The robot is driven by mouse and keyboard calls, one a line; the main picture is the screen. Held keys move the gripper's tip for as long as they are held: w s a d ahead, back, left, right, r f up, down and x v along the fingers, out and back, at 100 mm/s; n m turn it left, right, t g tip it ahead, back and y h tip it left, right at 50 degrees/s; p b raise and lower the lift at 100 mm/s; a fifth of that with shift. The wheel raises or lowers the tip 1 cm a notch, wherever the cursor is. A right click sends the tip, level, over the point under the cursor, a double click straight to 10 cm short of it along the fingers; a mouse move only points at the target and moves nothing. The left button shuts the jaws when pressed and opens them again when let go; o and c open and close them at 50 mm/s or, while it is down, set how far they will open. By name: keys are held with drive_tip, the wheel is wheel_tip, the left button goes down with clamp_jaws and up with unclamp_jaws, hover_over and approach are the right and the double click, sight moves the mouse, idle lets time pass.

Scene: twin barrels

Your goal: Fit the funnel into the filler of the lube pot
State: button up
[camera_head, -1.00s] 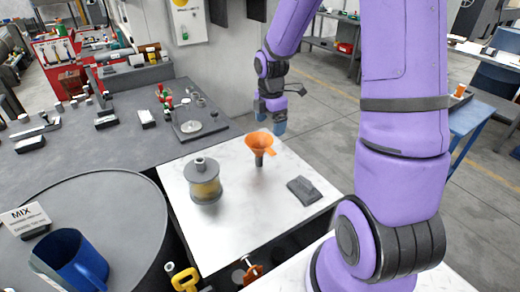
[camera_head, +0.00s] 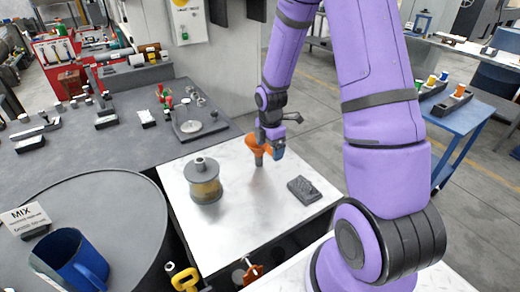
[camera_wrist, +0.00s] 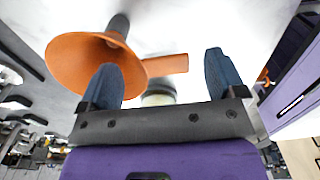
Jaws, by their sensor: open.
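The orange funnel (camera_head: 254,143) stands upright on the pale metal table, on a dark stem or holder. The lube pot (camera_head: 204,182) stands left of it, with a grey lid, a raised grey filler in the middle and a yellowish body. My gripper (camera_head: 274,148) is open, just right of the funnel and partly in front of it. In the wrist view the orange funnel (camera_wrist: 95,65) shows its wide mouth to the left, and its orange tab reaches across the space between my open fingers (camera_wrist: 165,80). I cannot tell whether a finger touches it.
A dark ribbed block (camera_head: 303,190) lies at the table's right. The pale tabletop (camera_head: 235,225) is clear in front. A dark round drum top (camera_head: 125,215) with a blue jug (camera_head: 70,262) and a MIX sign (camera_head: 25,218) is at left.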

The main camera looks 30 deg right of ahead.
drive_tip(key=c, duration=1)
drive_tip(key=shift+r, duration=0.15)
